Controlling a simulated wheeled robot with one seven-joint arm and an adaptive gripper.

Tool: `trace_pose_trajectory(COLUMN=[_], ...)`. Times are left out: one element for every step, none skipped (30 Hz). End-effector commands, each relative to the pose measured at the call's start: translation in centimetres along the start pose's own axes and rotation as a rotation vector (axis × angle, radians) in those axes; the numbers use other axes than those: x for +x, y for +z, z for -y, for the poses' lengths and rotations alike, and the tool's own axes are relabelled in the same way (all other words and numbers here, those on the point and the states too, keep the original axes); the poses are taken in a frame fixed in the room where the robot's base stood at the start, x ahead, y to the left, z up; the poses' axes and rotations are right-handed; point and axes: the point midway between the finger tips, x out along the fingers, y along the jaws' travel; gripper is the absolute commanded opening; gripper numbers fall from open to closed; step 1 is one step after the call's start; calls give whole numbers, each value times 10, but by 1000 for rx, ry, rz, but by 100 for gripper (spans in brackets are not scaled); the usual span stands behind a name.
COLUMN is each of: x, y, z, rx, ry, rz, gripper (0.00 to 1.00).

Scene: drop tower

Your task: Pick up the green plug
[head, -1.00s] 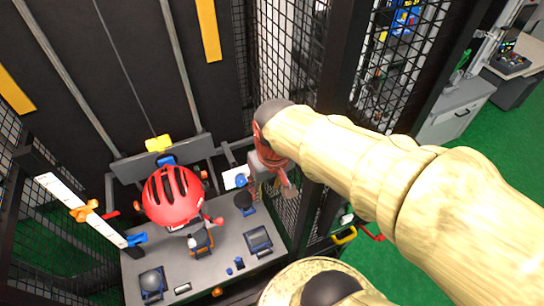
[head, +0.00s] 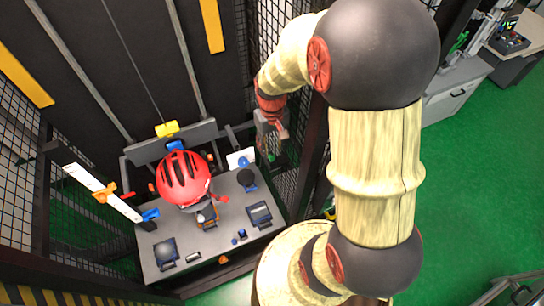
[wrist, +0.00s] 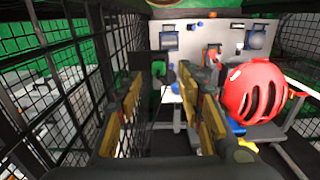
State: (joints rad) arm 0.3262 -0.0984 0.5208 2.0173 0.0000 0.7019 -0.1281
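A small green piece, which may be the green plug, shows in the wrist view (wrist: 170,75) just beyond and between the fingertips. A small green spot also shows below my gripper in the head view (head: 271,157). My gripper (wrist: 160,80) has its two yellow-and-black fingers apart, with nothing clearly held between them. In the head view my gripper (head: 271,140) is beside the mesh wall, at the right of the grey table, and its fingers are small and partly hidden there.
A red helmet (head: 183,178) is over the grey table (head: 205,255), which bears several small blue and dark fixtures. Black mesh walls (head: 285,190) stand close to my gripper. Green floor (head: 480,190) is clear on the right.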

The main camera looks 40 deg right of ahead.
Motion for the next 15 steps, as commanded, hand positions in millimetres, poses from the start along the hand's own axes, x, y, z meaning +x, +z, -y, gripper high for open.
trace_pose_trajectory(x=[5,7,11,15,20,26,30,34,40,43,46,50,52,53,54], y=[1,0,0,-1,-1,-2,-3,-3,-4,-4,-4,-4,-4,-4,-4], z=[0,0,-1,-1,-1,-2,-2,-2,-2,-2,-2,-2,-2,-2,-2], rx=[0,0,0,0,0,0,0,0,0,0,0,0,0,0,0], ry=[0,0,-1,-1,-1,-1,-1,-1,-1,-1,0,0,0,0,0], rz=[4,3,4,4,5,6,6,6,4,4,3,3,3,2,1], gripper=[38,38,38,38,38,38,38,38,38,38,38,38,38,38,38])
